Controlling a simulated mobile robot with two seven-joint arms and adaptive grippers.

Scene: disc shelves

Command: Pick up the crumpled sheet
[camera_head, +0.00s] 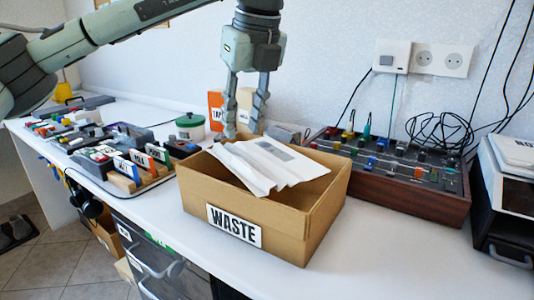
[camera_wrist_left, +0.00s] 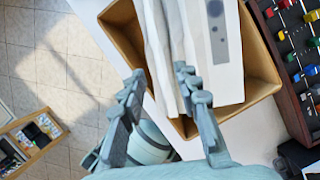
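The crumpled sheet (camera_head: 268,165) is white with folds and a grey printed patch. It lies slanted across the top of the open cardboard box (camera_head: 190,187) labelled WASTE, with part of it above the rim. My left gripper (camera_head: 245,132) points down at the sheet's far left edge, its fingers apart. In the left wrist view the folded edge of the sheet (camera_wrist_left: 163,50) lies between or just beyond the open fingertips (camera_wrist_left: 157,75); I cannot tell whether they touch it. The box (camera_wrist_left: 262,75) shows around the sheet there. My right gripper is not in view.
A wooden-sided panel with coloured knobs (camera_head: 400,190) stands right of the box. Trays of coloured blocks (camera_head: 125,170) and a green-lidded tub (camera_head: 190,125) stand left. An orange TAPE box (camera_head: 215,110) is behind the gripper. A black-and-white device (camera_head: 508,185) is far right. The front right counter is clear.

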